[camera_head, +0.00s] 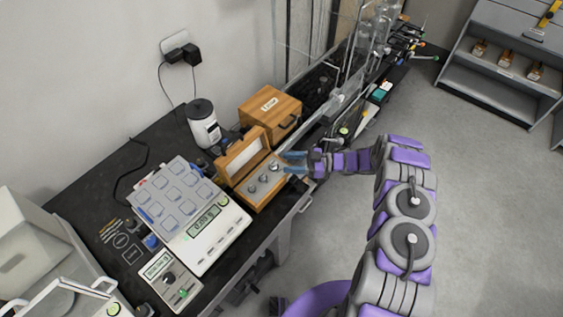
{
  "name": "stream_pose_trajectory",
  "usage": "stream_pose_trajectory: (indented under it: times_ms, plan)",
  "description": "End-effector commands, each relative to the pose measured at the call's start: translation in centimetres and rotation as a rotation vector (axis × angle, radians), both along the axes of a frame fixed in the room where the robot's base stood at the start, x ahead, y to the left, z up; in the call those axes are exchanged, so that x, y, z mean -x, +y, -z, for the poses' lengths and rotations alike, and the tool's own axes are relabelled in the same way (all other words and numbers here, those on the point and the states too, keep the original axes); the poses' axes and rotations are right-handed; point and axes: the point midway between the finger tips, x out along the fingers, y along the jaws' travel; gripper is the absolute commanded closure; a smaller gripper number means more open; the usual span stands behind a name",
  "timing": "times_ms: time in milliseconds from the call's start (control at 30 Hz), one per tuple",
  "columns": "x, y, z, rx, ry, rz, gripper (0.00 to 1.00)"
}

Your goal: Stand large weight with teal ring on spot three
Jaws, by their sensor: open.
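An open wooden box (242,200) with a raised lid stands on the black table and holds several small silver weights (264,178). I cannot make out a teal ring on any of them at this size. My gripper (286,162) reaches in from the right with its blue fingers apart and empty, at the right end of the box near the rightmost weight. I cannot tell whether it touches the box. Outlined marks (121,241) and small yellow print lie on the table at the left; I cannot read which one is spot three.
A white balance (219,237) with a lit display and a tray of several square pads (162,187) stands left of the box. A small display unit (169,279) is in front. A white canister (203,124) and a closed wooden box (269,112) stand behind. Glassware crowds the far right.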

Motion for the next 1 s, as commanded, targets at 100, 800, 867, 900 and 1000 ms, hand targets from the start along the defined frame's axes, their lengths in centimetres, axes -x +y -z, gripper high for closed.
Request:
stream_pose_trajectory:
  times_ms: [100, 800, 867, 900, 1000]
  plan:
    - [-0.4, -2.9, -0.2, 0.002, -0.003, 0.005, 0.49]
    - [-0.4, -13.3, -0.1, 0.003, 0.0, 0.001, 0.49]
    - [-0.4, -13.4, -0.1, 0.004, 0.0, 0.001, 0.49]
    - [-0.5, -13.4, -0.2, 0.005, -0.001, 0.002, 0.49]
    - [-1.5, -13.3, -0.9, 0.017, -0.018, 0.028, 0.49]
